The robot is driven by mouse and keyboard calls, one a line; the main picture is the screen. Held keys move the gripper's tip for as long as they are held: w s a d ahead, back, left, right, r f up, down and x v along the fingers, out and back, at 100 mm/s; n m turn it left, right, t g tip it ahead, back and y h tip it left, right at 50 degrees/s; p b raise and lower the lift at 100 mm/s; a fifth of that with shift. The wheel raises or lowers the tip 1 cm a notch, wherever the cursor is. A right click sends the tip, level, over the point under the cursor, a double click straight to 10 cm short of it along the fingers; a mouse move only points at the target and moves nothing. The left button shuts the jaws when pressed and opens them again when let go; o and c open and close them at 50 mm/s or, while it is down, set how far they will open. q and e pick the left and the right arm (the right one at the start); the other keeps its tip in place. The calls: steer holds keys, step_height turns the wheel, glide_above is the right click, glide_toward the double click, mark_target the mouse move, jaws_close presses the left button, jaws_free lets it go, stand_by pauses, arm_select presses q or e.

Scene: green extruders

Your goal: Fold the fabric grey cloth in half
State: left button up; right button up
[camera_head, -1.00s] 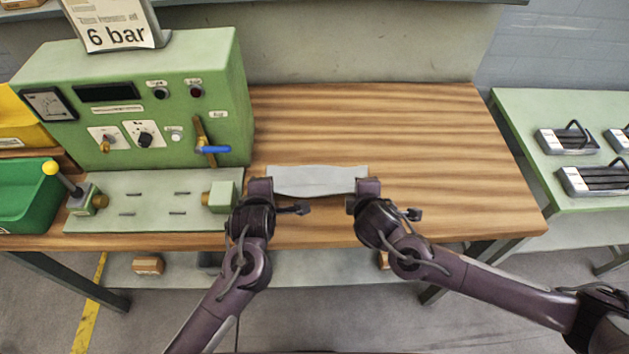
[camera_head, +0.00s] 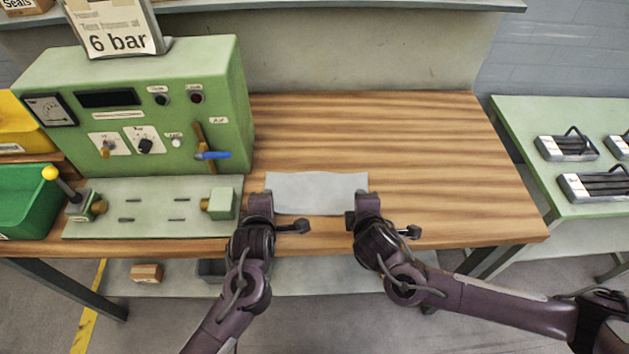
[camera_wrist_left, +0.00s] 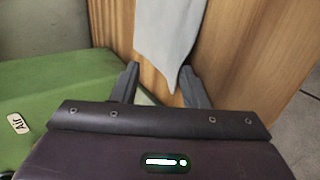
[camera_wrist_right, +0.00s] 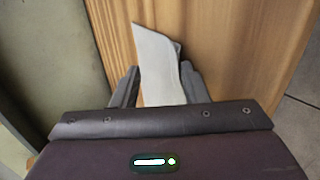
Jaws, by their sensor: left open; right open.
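The grey cloth (camera_head: 318,192) lies on the wooden table as a flat, wide strip between my two grippers. My left gripper (camera_head: 262,197) is open at the cloth's left end. In the left wrist view, a narrowing corner of the cloth (camera_wrist_left: 165,45) reaches toward the gap between the fingers (camera_wrist_left: 158,88). My right gripper (camera_head: 366,200) is open at the cloth's right end. In the right wrist view, the cloth's end (camera_wrist_right: 160,70) lies between the spread fingers (camera_wrist_right: 160,90), with a darker edge showing along one side. I cannot tell whether the fingers touch the cloth.
A green machine (camera_head: 140,110) with a base plate stands at the table's left, close to my left gripper. The wooden table (camera_head: 430,150) is clear behind and right of the cloth. A green side table (camera_head: 540,110) with metal fixtures stands at the right.

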arm_select(q)
steer(key=shift+s+r, duration=0.1)
steer(key=shift+r, duration=0.3)
arm_select(e)
steer(key=shift+s+r, duration=0.15)
steer(key=shift+r, duration=0.25)
arm_select(q)
steer(key=s+r, duration=0.5)
steer(key=r, duration=0.3)
steer(key=shift+s+r, duration=0.15)
steer(key=shift+s, duration=0.25)
arm_select(e)
steer(key=s+r, duration=0.5)
steer(key=r, duration=0.3)
steer(key=shift+s+r, duration=0.15)
steer(key=shift+s, duration=0.25)
